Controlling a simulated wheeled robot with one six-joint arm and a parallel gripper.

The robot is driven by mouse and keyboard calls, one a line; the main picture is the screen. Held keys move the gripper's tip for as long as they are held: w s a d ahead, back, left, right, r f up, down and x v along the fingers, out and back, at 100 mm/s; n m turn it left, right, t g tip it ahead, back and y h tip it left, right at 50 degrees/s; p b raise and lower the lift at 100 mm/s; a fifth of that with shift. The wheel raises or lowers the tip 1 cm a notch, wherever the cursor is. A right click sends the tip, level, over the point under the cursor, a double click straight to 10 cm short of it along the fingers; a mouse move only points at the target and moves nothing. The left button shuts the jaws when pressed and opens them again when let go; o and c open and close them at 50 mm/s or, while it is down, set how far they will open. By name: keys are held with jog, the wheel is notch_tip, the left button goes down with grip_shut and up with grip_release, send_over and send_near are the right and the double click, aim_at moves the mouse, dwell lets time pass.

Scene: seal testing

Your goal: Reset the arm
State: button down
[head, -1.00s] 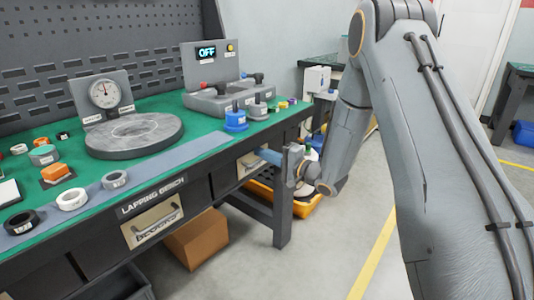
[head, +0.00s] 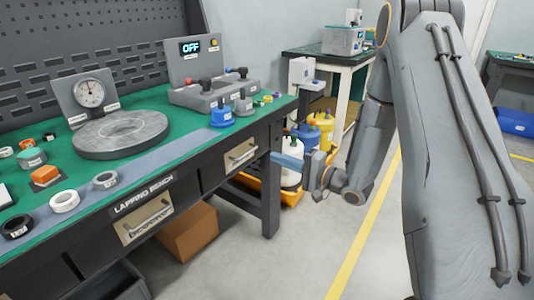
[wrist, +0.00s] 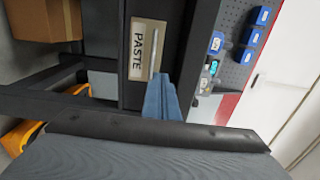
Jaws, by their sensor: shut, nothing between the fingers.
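My arm runs down the right side of the head view. My gripper (head: 284,160) has blue fingers and points left toward the bench's right end, beside the front leg. In the wrist view the blue fingers (wrist: 163,98) are together and empty. Behind them is a drawer front labelled PASTE (wrist: 147,50), which looks closed. The fingers appear near the lower end of its handle in that view; I cannot tell how far apart they are.
The lapping bench (head: 150,183) fills the left, with a round plate (head: 122,132) and rings on top. White, blue and yellow containers (head: 291,163) stand behind my gripper. A cardboard box (head: 190,232) sits under the bench. Open floor (head: 290,255) lies in front.

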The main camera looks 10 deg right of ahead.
jog(key=s+a+r+n+g+h, duration=0.1)
jog(key=s+r+n+g+h, duration=0.25)
jog(key=s, duration=0.85)
jog(key=s+a+r+n+g+h, duration=0.25)
jog(key=s+n+g+h, duration=0.2)
jog(key=s, duration=0.75)
jog(key=s+a+r+n+g+h, duration=0.1)
jog(key=s+r+n+g+h, duration=0.3)
jog(key=s, duration=0.8)
jog(key=d+r+m+h+p, duration=0.1)
jog(key=d+r+m+p, duration=0.2)
jog(key=d+r+p, duration=0.5)
jog(key=d+p, duration=0.1)
jog(key=p, duration=0.7)
jog(key=shift+g+p, duration=0.3)
jog(key=shift+p, duration=0.05)
jog(key=shift+a, duration=0.15)
